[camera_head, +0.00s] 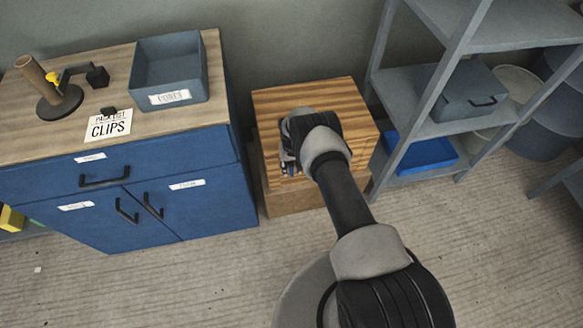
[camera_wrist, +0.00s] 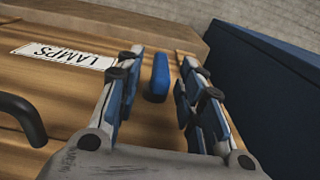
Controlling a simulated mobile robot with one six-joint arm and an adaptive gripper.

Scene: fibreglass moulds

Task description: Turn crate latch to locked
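My gripper (camera_wrist: 162,60) is open, with one finger on each side of the latch and a visible gap to both. In the head view, my gripper (camera_head: 287,164) is at the crate's front, and my wrist hides the latch.
The blue cabinet (camera_head: 120,210) stands close to the crate's left, with a grey bin (camera_head: 170,72) and a clips card (camera_head: 108,126) on top. The grey shelf (camera_head: 432,125) is to the right, holding a blue tray (camera_head: 428,152).

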